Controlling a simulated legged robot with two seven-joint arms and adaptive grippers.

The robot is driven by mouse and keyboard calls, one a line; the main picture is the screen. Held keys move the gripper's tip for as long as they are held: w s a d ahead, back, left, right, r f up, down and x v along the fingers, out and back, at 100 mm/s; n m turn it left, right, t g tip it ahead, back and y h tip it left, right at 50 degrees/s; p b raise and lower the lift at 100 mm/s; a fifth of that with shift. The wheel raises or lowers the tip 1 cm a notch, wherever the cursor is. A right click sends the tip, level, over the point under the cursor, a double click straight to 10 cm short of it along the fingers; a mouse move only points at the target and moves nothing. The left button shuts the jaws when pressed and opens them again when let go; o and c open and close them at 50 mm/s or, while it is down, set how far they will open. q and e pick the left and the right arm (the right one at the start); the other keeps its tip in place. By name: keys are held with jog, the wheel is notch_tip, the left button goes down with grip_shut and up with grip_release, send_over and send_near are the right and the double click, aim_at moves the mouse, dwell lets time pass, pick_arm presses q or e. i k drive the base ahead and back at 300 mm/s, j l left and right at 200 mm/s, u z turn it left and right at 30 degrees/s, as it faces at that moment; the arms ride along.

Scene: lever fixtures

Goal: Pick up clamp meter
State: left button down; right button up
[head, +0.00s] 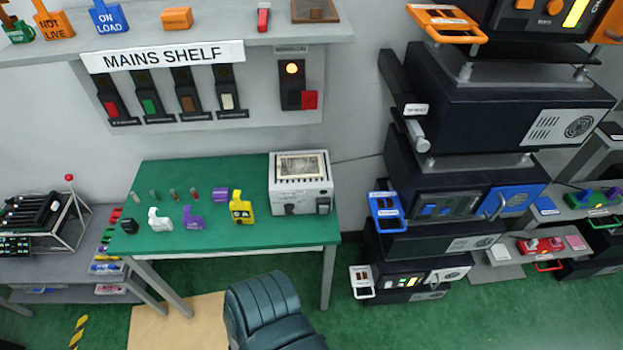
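I cannot tell which object, if any, is the clamp meter; the small items are hard to make out. On the green table (190,245) stand a small black object (129,227), a white tag-like piece (160,219), a purple one (193,218), a purple block (221,195) and a yellow piece with black marks (241,208). A small red and white object (264,18) is on the shelf above. A red device (540,246) lies on the low bench at right. Neither gripper is in view.
A white box device (301,183) stands at the table's right end. A dark green chair (268,305) is at its front. A tall stack of dark equipment units (480,105) with protruding handles rises to the right. The MAINS SHELF (165,56) overhangs the table's back.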

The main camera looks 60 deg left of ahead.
aim_at(243, 210)
jog(key=u, duration=2.75)
jog(key=i+j, duration=0.05)
